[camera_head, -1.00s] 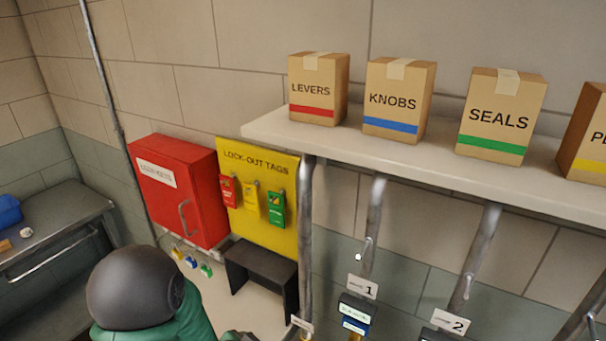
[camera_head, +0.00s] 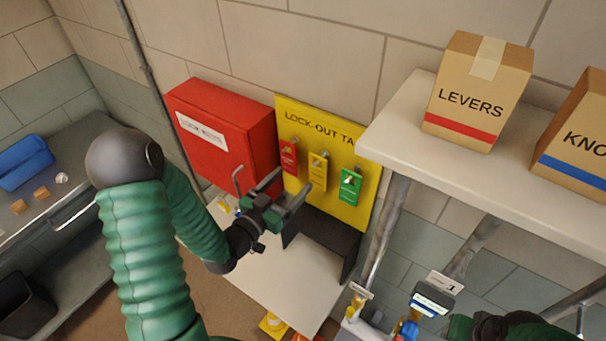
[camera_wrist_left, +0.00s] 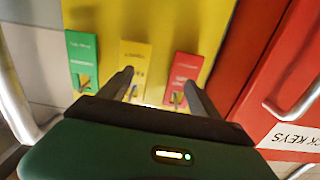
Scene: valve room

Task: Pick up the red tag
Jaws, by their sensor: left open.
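The red tag (camera_head: 289,157) hangs on a hook at the left of the yellow lock-out tags board (camera_head: 347,208), beside the yellow tag (camera_head: 318,172) and the green tag (camera_head: 350,188). My left gripper (camera_head: 295,178) is open and empty, in front of the board and just below the red tag. In the left wrist view, where the tags appear inverted, the red tag (camera_wrist_left: 184,72) is near the right finger of my gripper (camera_wrist_left: 157,80). The yellow tag (camera_wrist_left: 133,60) is behind the left finger. My right gripper does not show.
A red key cabinet (camera_head: 222,130) is close left of the board. A dark stand (camera_head: 322,237) is below it on a pale bench (camera_head: 268,277). A shelf (camera_head: 405,140) with boxes and pipes stands at right.

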